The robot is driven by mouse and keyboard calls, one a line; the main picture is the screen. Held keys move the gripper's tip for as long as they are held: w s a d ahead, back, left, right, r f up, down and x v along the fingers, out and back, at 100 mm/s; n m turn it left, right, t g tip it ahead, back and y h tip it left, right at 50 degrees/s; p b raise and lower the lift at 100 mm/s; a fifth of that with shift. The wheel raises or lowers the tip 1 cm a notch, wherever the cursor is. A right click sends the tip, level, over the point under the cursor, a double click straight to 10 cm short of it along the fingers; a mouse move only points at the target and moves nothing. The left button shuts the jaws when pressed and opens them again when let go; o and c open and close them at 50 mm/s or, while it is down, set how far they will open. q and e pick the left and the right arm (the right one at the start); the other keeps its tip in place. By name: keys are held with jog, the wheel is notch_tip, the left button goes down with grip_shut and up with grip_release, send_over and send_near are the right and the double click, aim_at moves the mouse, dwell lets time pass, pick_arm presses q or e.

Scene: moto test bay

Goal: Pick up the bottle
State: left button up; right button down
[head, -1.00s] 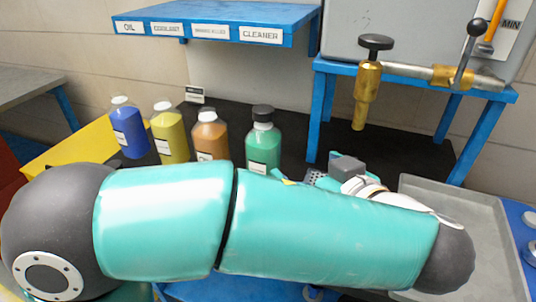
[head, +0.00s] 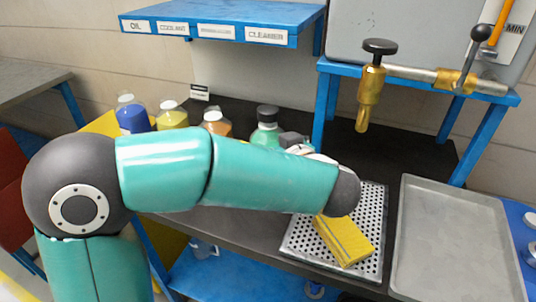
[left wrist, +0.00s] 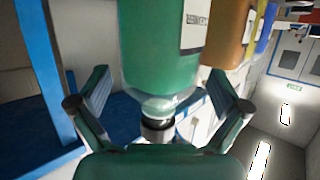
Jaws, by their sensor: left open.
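A green bottle with a black cap (head: 266,112) stands on the dark bench, its lower part hidden behind my left arm. Blue (head: 132,118), yellow (head: 171,118) and orange (head: 216,124) bottles with white caps stand in a row to its left, partly hidden. In the left wrist view, which is turned over, the green bottle (left wrist: 160,50) lies between the two spread fingers of my left gripper (left wrist: 160,92), with a gap on each side. The gripper is open and holds nothing. In the head view my arm mostly hides it. My right gripper is not in view.
A perforated tray (head: 297,238) with a yellow block (head: 345,240) lies in front of the arm. A bare grey tray (head: 450,235) lies to the right. A blue labelled shelf (head: 220,15) hangs above the bottles. A brass valve (head: 371,85) and blue frame (head: 325,110) stand right of them.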

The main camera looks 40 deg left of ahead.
pick_arm(q)
jog(key=shift+x, duration=0.85)
jog(key=shift+c, duration=0.3)
jog(key=shift+w, duration=0.1)
jog(key=c, duration=1.6)
